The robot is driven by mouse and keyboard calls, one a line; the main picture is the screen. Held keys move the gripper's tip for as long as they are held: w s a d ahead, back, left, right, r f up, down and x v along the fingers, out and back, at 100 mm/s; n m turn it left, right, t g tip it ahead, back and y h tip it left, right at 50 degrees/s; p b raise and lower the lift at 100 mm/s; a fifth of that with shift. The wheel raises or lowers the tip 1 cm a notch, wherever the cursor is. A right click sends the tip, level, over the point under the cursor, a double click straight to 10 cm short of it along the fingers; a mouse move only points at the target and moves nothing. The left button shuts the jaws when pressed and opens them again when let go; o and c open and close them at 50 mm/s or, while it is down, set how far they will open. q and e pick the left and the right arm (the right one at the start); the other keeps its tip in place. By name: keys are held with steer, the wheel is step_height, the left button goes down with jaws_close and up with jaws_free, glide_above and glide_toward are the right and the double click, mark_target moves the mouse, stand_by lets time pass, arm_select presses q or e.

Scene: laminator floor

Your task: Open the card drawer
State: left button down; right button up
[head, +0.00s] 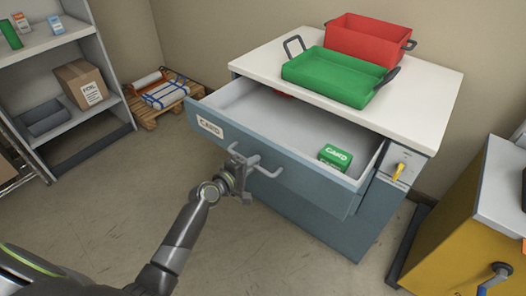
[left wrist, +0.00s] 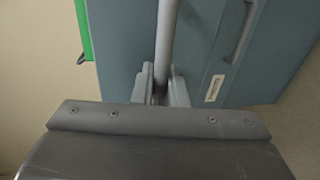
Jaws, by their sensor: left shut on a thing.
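The card drawer (head: 211,127) is pulled out of the blue cabinet (head: 300,222) and stands open, with a "CARD" label on its front. A green card box (head: 335,157) lies inside it toward the right; something red shows at the back. My left gripper (head: 243,163) is at the drawer front, shut on the drawer handle (head: 268,172). In the left wrist view, the handle bar (left wrist: 167,35) runs between the two fingers (left wrist: 160,85). My right gripper is in neither view.
A green tray (head: 340,75) and a red tray (head: 368,37) stand on the white cabinet top (head: 425,95). A yellow cabinet (head: 450,225) stands at the right. A shelf (head: 55,42) and a pallet (head: 158,108) are at the left. The floor before the drawer is clear.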

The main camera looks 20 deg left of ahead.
arm_select(q)
steer(key=shift+f+v, duration=0.2)
steer(key=shift+v, duration=0.75)
steer(key=shift+f+v, duration=0.2)
steer(key=shift+v, duration=0.75)
steer(key=shift+f+v, duration=0.2)
steer(key=shift+v, duration=0.75)
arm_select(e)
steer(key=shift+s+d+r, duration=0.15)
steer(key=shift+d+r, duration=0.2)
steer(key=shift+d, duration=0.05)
arm_select(q)
steer(key=shift+s, duration=0.15)
steer(key=c, duration=1.5)
jaws_free()
steer(key=shift+c, duration=0.2)
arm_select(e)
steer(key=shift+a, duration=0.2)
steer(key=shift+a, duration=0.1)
arm_select(q)
steer(key=shift+a, duration=0.1)
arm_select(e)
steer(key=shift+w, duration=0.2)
